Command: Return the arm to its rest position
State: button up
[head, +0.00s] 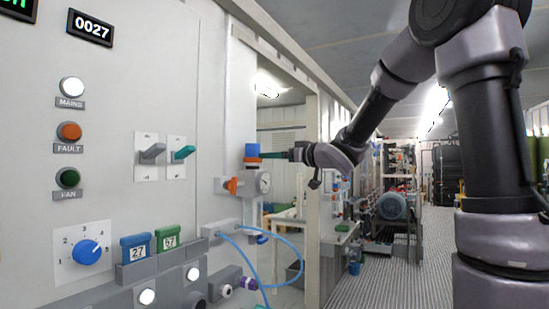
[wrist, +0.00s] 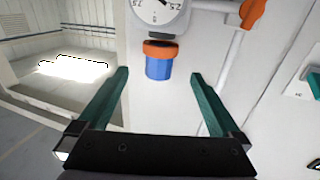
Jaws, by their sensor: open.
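My gripper (wrist: 159,74) is open, with its two teal fingers spread wide in the wrist view. A blue cylinder (wrist: 158,67) with an orange collar (wrist: 160,48) shows between and beyond the fingertips; no contact with either finger shows there. In the head view my gripper (head: 268,155) is just right of the blue cylinder (head: 252,150), which stands on top of the gauge fitting (head: 264,183). My arm reaches from the upper right down to this spot. From the head view I cannot tell the gap between fingers and cylinder.
The grey panel (head: 110,130) with lamps, switches and a blue knob (head: 86,251) fills the left. An orange handle (head: 231,185) sticks out beside the gauge. A blue hose (head: 300,254) loops below. A bench (head: 340,230) and motor (head: 392,206) stand farther back; the aisle floor (head: 415,285) looks clear.

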jog(key=s+d+f+m+h, duration=0.1)
jog(key=s+d+m+h, duration=0.4)
jog(key=d, duration=0.4)
jog(key=s+d+f+m+h, duration=0.1)
jog(key=s+d+m+h, duration=0.4)
jog(key=d, duration=0.3)
jog(key=s+f+m+g, duration=0.1)
jog(key=s+f+g, duration=0.2)
jog(key=s, duration=0.7)
jog(key=s+f+m+g, duration=0.1)
jog(key=s+f+g, duration=0.2)
jog(key=s+f, duration=0.4)
jog(key=s, duration=0.2)
jog(key=shift+s+a+m+g, duration=0.3)
jog(key=shift+s+a, duration=0.05)
jog(key=shift+a, duration=0.05)
jog(key=shift+c, duration=0.3)
